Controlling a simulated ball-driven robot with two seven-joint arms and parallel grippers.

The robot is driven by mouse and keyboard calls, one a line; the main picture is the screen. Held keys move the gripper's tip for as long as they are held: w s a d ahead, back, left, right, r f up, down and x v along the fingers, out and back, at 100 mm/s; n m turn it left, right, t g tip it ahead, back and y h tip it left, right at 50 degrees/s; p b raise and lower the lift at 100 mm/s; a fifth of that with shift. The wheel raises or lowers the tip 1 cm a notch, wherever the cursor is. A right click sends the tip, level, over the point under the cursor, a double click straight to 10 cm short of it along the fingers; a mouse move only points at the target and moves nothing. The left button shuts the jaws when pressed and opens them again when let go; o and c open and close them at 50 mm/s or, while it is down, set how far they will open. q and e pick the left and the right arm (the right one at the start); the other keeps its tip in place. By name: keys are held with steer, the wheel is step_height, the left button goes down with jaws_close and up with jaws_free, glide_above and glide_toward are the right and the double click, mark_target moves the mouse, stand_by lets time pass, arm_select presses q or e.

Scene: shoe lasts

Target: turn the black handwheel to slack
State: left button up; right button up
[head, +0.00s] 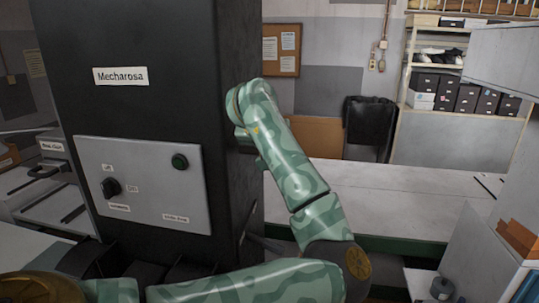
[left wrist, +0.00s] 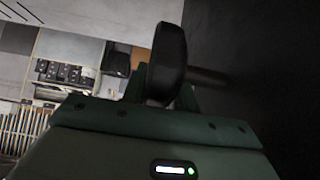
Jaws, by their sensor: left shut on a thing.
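The black handwheel (left wrist: 168,55) shows nearly edge-on in the left wrist view, with a dark shaft (left wrist: 210,78) running right to a dark surface. My left gripper (left wrist: 162,90) is shut on its rim, one finger on each side. In the head view my left arm bends up to the right side of the tall black machine (head: 135,45), labelled "Mecharosa". The handwheel and the left fingertips cannot be made out there. No slack mark is visible. My right gripper is in neither view.
A long pale bench (head: 395,195) lies behind my arm. Shelves of boxes (head: 465,95) stand at the back right. A grey cabinet (head: 480,255) is at the right.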

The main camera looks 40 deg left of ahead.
arm_select(q)
steer(key=t+y+b, duration=0.1)
steer(key=t+b, duration=0.2)
steer(key=b, duration=0.1)
steer(key=f+t+y+b, duration=0.1)
steer(key=t+y+b, duration=0.1)
steer(key=t+b, duration=0.1)
steer(key=s+t+y+b, duration=0.1)
steer(key=t+y+b, duration=0.1)
steer(key=b, duration=0.4)
steer(key=shift+s+d+f+t, duration=0.1)
steer(key=shift+d+f+t, duration=0.25)
steer(key=shift+t, duration=0.35)
steer(key=shift+s+r+t+y+b, duration=0.15)
steer(key=shift+t+y+b, duration=0.55)
steer(key=shift+t+b, duration=0.65)
steer(key=shift+d+r, duration=0.1)
steer(key=o, duration=1)
